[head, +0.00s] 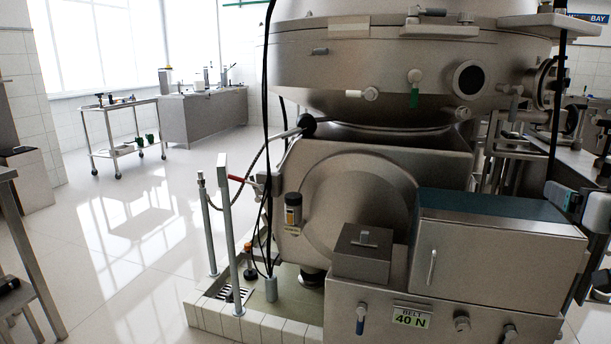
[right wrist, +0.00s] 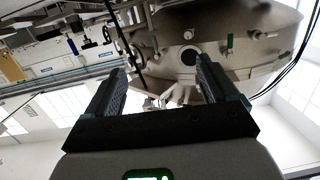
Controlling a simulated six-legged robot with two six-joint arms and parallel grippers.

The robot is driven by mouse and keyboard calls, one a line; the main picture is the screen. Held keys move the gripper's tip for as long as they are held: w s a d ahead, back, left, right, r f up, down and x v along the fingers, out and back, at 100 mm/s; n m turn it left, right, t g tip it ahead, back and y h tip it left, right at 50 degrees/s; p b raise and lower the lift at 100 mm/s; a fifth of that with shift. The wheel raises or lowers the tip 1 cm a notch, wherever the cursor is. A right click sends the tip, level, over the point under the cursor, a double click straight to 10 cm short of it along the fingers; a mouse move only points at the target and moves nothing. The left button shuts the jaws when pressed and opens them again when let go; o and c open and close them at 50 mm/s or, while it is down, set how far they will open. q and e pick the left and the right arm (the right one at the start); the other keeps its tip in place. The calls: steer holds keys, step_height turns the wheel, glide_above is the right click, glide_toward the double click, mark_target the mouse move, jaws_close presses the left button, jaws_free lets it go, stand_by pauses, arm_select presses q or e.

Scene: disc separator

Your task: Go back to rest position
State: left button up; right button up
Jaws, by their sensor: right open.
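My right gripper (head: 566,197) is at the right edge of the head view, in front of the separator's right side and beside the teal-topped metal box (head: 500,250). In the right wrist view my right gripper (right wrist: 162,88) has its two dark fingers wide apart with nothing between them. The big steel disc separator (head: 370,75) fills the middle of the head view. Its bowl also shows in the right wrist view (right wrist: 235,50), beyond the fingers and apart from them. My left gripper does not show.
A wheeled cart (head: 122,135) and a grey cabinet (head: 208,115) are at the back left. A bench (head: 20,240) edges the left. The white floor between is clear.

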steer(key=w+a+f+n+g+y, duration=0.1)
steer(key=w+a+f+g, duration=0.2)
steer(key=f, duration=0.6)
steer(key=w+a+f+y, duration=0.2)
steer(key=w+a+f, duration=0.15)
steer(key=f, duration=0.55)
steer(key=s+a+f+g+y, duration=0.15)
steer(key=a+f, duration=0.35)
steer(key=f, duration=0.6)
steer(key=s+a+f+n+g+y, duration=0.1)
steer(key=s+a+f+g, duration=0.3)
steer(key=f, duration=0.6)
steer(key=s+a+f+g+y, duration=0.1)
steer(key=a+f, duration=0.5)
steer(key=f, duration=0.5)
steer(key=s+a+f+g+y, duration=0.1)
steer(key=s+a+f+g, duration=0.1)
steer(key=s+a+f, duration=0.45)
steer(key=s+a+f+g, duration=0.1)
steer(key=s+f+g, duration=0.15)
steer(key=s, duration=0.75)
steer(key=s+a+f+g+y, duration=0.1)
steer(key=s+a+f+g, duration=0.15)
steer(key=s+f, duration=0.45)
step_height(320, 180, up, 29)
steer(key=p, duration=2.6)
steer(key=shift+s+a+m+t+p, duration=0.15)
steer(key=shift+s+m+t+p, duration=0.25)
steer(key=shift+s+t, duration=0.05)
